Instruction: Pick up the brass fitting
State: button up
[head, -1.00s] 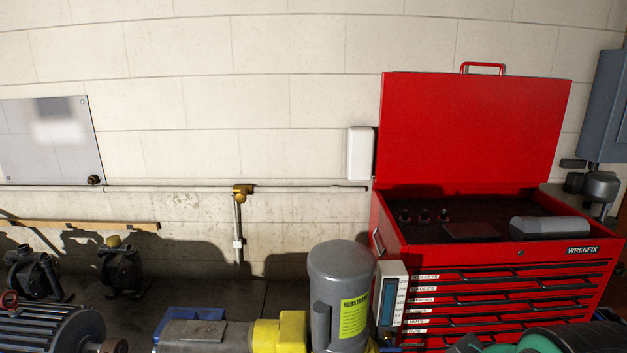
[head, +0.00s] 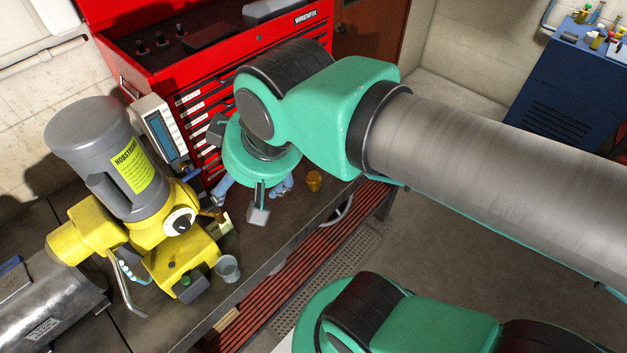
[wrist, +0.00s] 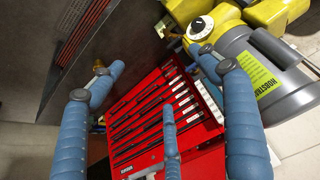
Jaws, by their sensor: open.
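The brass fitting (head: 314,181) is a small amber-gold piece standing on the dark workbench (head: 290,217), just right of my gripper in the head view. In the wrist view, a small brass-coloured piece (wrist: 99,64) shows beside the tip of the left blue finger, partly hidden by it; it looks like the same fitting. My gripper (head: 253,189) hangs over the bench in front of the red tool chest, its blue fingers spread. In the wrist view my gripper (wrist: 155,60) is open, with nothing between its fingers. The fingers look apart from the fitting; their exact height is unclear.
A yellow and grey machine (head: 130,180) stands left of my gripper. A small grey cup (head: 228,268) sits near the bench edge. The red tool chest (head: 125,50) rises behind. Bare bench lies around the fitting, whose front edge drops to a red slatted shelf (head: 270,287).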

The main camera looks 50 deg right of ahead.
jog(key=shift+c, duration=0.2)
jog(key=shift+c, duration=1.3)
jog(key=w+d+f+m+g+p, duration=0.25)
jog(key=w+d+f+m, duration=0.35)
jog(key=w+d+m, duration=0.6)
jog(key=s+d+f+m+g+p, duration=0.1)
jog(key=d+f+m+g+p, duration=0.1)
jog(key=d+f+m, duration=1.3)
jog(key=d+m+g, duration=0.1)
jog(key=d+m, duration=0.1)
jog(key=m, duration=0.2)
jog(key=shift+f+m, duration=0.15)
jog(key=shift+m, duration=0.15)
